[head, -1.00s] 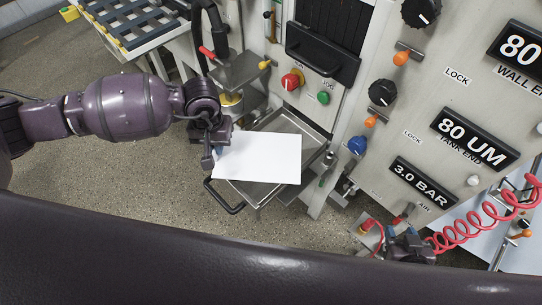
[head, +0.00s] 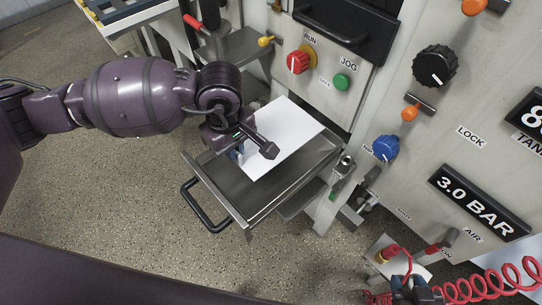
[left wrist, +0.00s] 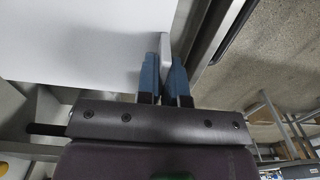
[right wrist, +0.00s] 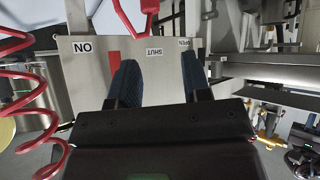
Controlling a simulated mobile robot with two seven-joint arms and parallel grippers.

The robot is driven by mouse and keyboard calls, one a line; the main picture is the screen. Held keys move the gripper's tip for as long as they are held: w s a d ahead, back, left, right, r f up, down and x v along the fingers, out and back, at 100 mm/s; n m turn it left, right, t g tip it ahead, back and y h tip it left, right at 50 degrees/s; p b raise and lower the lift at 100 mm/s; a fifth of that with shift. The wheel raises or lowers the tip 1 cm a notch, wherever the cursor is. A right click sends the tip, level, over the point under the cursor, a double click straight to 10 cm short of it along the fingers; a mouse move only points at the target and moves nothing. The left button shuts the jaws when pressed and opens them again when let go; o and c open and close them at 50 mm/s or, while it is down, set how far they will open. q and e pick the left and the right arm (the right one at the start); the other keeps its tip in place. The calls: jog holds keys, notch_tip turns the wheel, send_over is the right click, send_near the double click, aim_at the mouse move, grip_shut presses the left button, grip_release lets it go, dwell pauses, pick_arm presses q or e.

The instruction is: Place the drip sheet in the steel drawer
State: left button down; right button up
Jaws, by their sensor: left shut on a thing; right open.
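The drip sheet (head: 286,138) is a white rectangle over the back part of the open steel drawer (head: 262,201). My left gripper (head: 240,152) is shut on the sheet's near left edge. In the left wrist view the blue fingers (left wrist: 166,75) pinch the edge of the sheet (left wrist: 80,45). Whether the sheet touches the drawer floor I cannot tell. My right gripper (right wrist: 165,85) is open and empty, in front of a plate with a red-handled valve (right wrist: 140,20); it shows only partly at the bottom right of the head view.
The drawer's black handle (head: 204,205) sticks out toward the front left. The machine panel with RUN knob (head: 299,62), green JOG button (head: 341,82) and blue knob (head: 385,148) stands behind and right. A red coiled hose (head: 490,287) hangs at lower right. The floor at front left is clear.

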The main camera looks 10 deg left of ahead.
pick_arm(q)
jog(key=b, duration=0.1)
send_over(240, 181)
notch_tip(240, 181, down, 5)
notch_tip(240, 181, down, 5)
jog(key=shift+f+b, duration=0.15)
jog(key=shift+b, duration=0.5)
jog(key=shift+f, duration=0.1)
jog(key=c, duration=1.3)
grip_release()
jog(key=shift+o, duration=0.2)
jog(key=shift+r, duration=0.55)
notch_tip(240, 181, up, 11)
jog(key=p, duration=0.2)
jog(key=shift+r+p, duration=0.2)
jog(key=shift+p, duration=0.2)
